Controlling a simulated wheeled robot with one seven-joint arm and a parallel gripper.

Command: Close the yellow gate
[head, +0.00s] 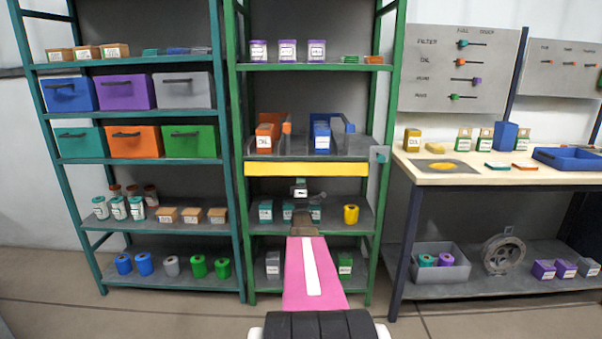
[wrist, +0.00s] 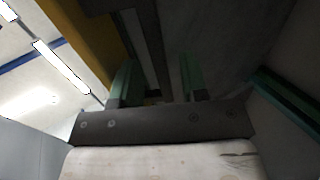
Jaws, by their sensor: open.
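The yellow gate (head: 306,169) is a long flat bar lying level across the green rack, just below the front of the middle shelf. A yellow panel, which looks like the gate, runs down the upper left of the wrist view (wrist: 88,35). My gripper (head: 301,185) is small in the head view, just below the middle of the bar, at the end of my pink arm. In the wrist view its two green fingers (wrist: 160,80) stand apart with nothing held between them. I cannot tell whether a finger touches the bar.
Orange boxes (head: 267,137) and blue boxes (head: 321,135) stand in lanes above the bar. Below, small boxes and a yellow spool (head: 351,214) sit close to my arm. Green posts bound both sides.

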